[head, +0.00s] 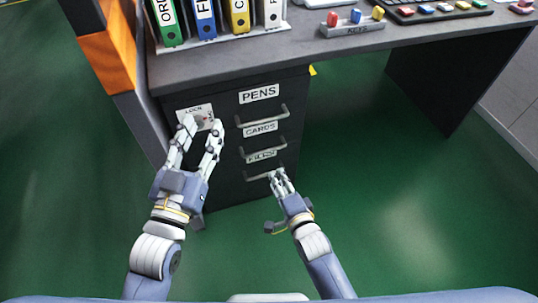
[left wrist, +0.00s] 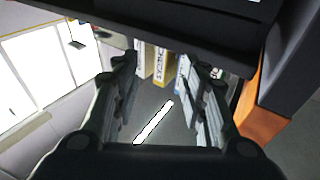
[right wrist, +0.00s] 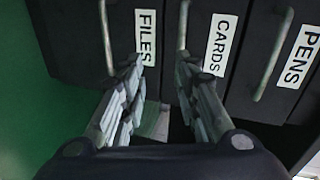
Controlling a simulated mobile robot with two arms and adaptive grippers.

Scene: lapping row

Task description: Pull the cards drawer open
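The dark cabinet's cards drawer (head: 260,129) is the middle one, labelled CARDS, and looks flush with its neighbours. Its bar handle (head: 264,151) lies below the label; the handle also shows in the right wrist view (right wrist: 183,28). My right gripper (head: 279,178) is in front of the lower part of the cabinet, by the files handle. In the right wrist view its fingers (right wrist: 162,75) are apart, with the FILES label between them; the right finger overlaps the cards handle's end. I cannot tell whether it touches. My left gripper (head: 199,122) is open and empty before the lock plate (head: 197,112).
The pens drawer (head: 259,93) is above and the files drawer (head: 262,156) below. Ring binders (head: 205,18) and a small tray of coloured pieces (head: 352,29) stand on the desk top (head: 225,62). An orange-and-dark post (head: 108,60) stands left. Green floor right of the cabinet is clear.

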